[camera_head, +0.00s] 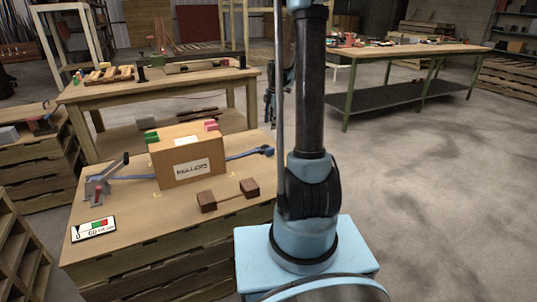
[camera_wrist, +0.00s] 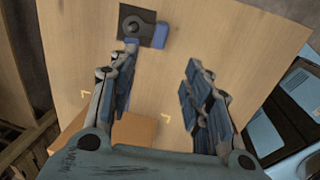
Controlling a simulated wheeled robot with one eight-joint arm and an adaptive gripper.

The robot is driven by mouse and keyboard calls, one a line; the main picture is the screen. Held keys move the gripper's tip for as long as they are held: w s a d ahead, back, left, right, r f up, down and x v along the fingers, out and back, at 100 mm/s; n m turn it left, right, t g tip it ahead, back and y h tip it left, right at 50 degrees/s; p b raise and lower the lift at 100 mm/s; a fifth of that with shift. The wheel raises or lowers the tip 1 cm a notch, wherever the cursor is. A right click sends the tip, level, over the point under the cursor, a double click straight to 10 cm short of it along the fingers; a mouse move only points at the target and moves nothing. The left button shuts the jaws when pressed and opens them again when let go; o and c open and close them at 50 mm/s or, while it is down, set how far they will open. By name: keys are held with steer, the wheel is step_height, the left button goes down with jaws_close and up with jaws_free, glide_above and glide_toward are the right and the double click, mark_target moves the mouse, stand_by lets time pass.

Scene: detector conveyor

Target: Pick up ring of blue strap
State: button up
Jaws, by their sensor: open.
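A blue strap (camera_head: 243,154) runs along the table beside the cardboard box (camera_head: 187,165). At its right end is a dark blue looped piece (camera_head: 266,151), too small to make out its shape clearly. In the wrist view, a blue piece (camera_wrist: 162,36) lies beside a dark square plate with a round knob, beyond my fingertips. I cannot tell whether it is the ring. My gripper (camera_wrist: 157,62) is open and empty above the table, its two fingers well apart. In the head view the gripper is partly hidden behind my arm.
The box's edge (camera_wrist: 135,130) shows low between my fingers. A metal clamp (camera_head: 103,187) holds the table's left side. A dark wooden piece with two blocks (camera_head: 228,196) and a labelled card (camera_head: 93,229) lie in front. A workbench (camera_head: 165,85) stands behind.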

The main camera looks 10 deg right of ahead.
glide_toward(270, 148)
steer(key=f, duration=0.5)
steer(key=shift+w+a, duration=0.25)
steer(key=shift+w, duration=0.05)
steer(key=shift+w+f, duration=0.2)
steer(key=shift+f, duration=1.1)
steer(key=shift+w+f, duration=0.2)
steer(key=shift+f, duration=1.15)
jaws_close()
